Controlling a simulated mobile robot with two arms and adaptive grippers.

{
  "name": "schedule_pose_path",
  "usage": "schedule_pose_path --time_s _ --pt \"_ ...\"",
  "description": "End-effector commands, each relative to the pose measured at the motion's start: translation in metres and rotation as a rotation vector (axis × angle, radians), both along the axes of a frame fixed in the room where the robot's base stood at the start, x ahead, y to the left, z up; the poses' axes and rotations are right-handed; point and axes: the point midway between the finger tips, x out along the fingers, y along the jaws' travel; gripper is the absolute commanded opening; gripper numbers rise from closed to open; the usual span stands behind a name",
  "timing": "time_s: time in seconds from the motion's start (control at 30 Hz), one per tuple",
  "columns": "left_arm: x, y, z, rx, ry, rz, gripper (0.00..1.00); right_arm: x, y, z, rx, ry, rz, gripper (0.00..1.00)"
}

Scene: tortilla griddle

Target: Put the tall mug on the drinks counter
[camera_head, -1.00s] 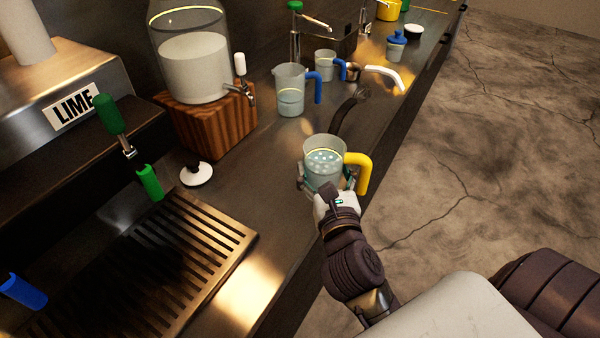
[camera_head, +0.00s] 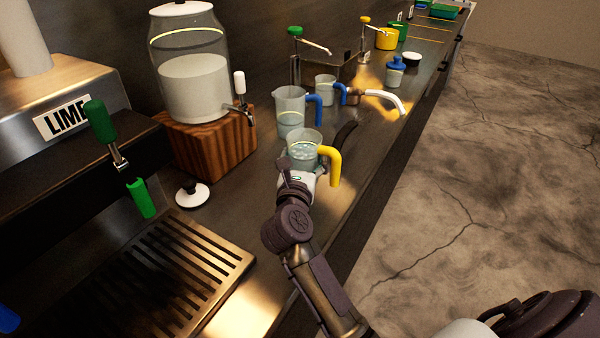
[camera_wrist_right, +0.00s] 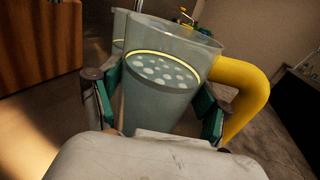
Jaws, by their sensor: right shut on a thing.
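A tall clear mug with a yellow handle (camera_head: 304,140) holds pale bubbly liquid and stands upright at the middle of the head view. My right gripper (camera_head: 299,168) is shut around its body from the near side. In the right wrist view the mug (camera_wrist_right: 160,100) sits between the two green-padded fingers, with its yellow handle outside the right finger. I cannot tell whether its base touches the steel counter (camera_head: 335,205), as the gripper hides it. My left gripper is not in view.
A clear blue-handled mug (camera_head: 290,108) stands just behind the held mug, with a smaller one (camera_head: 325,90) beyond. A dispenser on a wooden block (camera_head: 215,148) and a drip grate (camera_head: 190,260) lie to the left. The counter's right edge drops to the floor.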

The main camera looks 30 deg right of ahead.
Motion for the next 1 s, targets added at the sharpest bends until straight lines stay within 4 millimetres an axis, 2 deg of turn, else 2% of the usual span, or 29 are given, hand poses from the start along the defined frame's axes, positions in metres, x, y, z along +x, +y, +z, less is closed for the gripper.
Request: schedule_pose_path --time_s 0.17,0.43,0.87,0.9,1.0 --pt "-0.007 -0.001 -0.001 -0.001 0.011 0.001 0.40 0.012 0.003 -0.007 -0.003 -0.003 0.000 0.16" --pt "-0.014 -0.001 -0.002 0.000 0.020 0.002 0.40 0.012 0.003 -0.042 -0.006 -0.001 0.000 0.16" --pt "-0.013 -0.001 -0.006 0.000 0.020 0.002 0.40 0.011 0.003 -0.051 -0.002 -0.004 0.001 0.16" --pt "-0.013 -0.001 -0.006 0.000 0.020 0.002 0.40 0.011 0.003 -0.051 0.000 -0.001 0.000 0.80" --pt "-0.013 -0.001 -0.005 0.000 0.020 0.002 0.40 0.011 0.003 -0.051 -0.001 -0.001 0.000 0.96"
